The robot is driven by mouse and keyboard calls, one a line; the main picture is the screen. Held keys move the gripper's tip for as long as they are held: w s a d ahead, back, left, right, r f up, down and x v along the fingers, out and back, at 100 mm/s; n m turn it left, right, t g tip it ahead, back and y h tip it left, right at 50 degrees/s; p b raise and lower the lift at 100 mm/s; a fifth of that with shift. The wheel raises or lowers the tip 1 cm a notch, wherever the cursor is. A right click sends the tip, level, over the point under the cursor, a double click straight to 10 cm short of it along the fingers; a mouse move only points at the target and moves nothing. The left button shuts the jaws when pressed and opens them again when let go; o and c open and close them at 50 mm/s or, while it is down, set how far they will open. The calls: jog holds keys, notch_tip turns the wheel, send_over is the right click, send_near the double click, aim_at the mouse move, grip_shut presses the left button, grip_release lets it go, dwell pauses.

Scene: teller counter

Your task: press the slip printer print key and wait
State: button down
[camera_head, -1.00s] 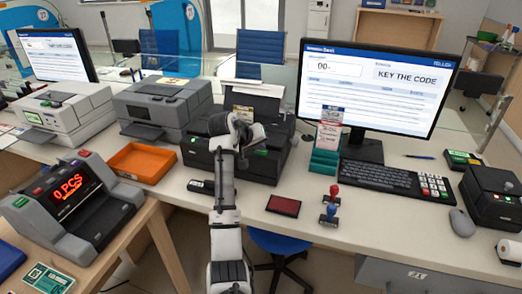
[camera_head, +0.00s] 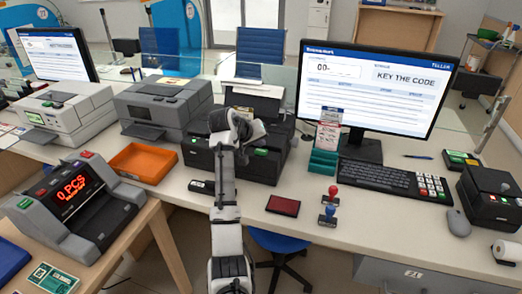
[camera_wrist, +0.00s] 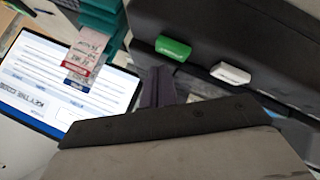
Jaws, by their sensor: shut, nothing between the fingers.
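A wide black machine with a green key, which looks like the slip printer (camera_head: 268,168), stands mid-counter behind my raised arm. Its green key (camera_head: 261,151) shows just right of my wrist. In the wrist view the green key (camera_wrist: 173,47) sits on the dark front, with a white key (camera_wrist: 231,73) beside it. My gripper's dark fingers (camera_wrist: 158,88) are shut and empty. They appear just below the green key in that picture; I cannot tell whether they touch the machine. In the head view my wrist hides the fingertips and part of the machine.
A monitor (camera_head: 375,88) reading "KEY THE CODE" and a teal slip holder (camera_head: 323,164) stand to the right. An orange tray (camera_head: 143,163) and grey printer (camera_head: 160,108) are left.

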aim_at(259, 152)
notch_tip(259, 152, up, 5)
jog(key=p, duration=0.4)
jog(key=shift+f, duration=0.1)
dwell(0.5)
